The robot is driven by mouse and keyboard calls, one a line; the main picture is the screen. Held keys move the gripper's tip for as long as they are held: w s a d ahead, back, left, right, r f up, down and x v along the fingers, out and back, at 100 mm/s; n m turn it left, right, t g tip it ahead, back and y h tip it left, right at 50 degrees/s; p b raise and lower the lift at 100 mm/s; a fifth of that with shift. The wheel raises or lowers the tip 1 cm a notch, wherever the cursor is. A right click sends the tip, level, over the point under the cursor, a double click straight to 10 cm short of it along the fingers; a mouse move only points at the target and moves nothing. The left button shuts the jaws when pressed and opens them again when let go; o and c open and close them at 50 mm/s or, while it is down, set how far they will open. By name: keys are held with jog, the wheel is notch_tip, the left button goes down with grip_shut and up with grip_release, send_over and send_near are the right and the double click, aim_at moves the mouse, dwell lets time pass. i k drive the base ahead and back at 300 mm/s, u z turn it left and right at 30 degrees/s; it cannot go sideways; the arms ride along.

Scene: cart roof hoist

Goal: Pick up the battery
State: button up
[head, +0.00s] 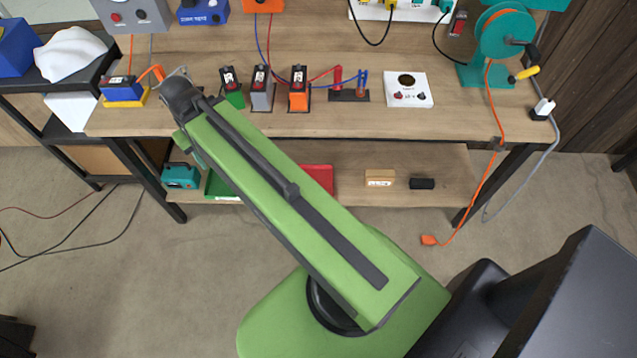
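My green arm reaches up and left over the bench. My gripper (172,78) is at its far end, just right of the blue block and left of the green holder. Its fingers are too small and hidden to read.
Right of the holders are a red and blue wired terminal stand (349,95) and a white panel (408,90). A green cable reel (500,38) stands at the right. A lower shelf (350,165) holds several items. The bench front right of the white panel is fairly clear.

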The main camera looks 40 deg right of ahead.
aim_at(123, 88)
jog(key=z, duration=0.5)
jog(key=k, duration=0.7)
jog(key=z, duration=0.45)
jog(key=i, duration=0.5)
jog(key=z, duration=0.05)
jog(key=k, duration=1.3)
jog(key=u, duration=0.7)
jog(key=i, duration=1.5)
jog(key=u, duration=1.1)
jog(key=i, duration=1.85)
jog(key=u, duration=0.2)
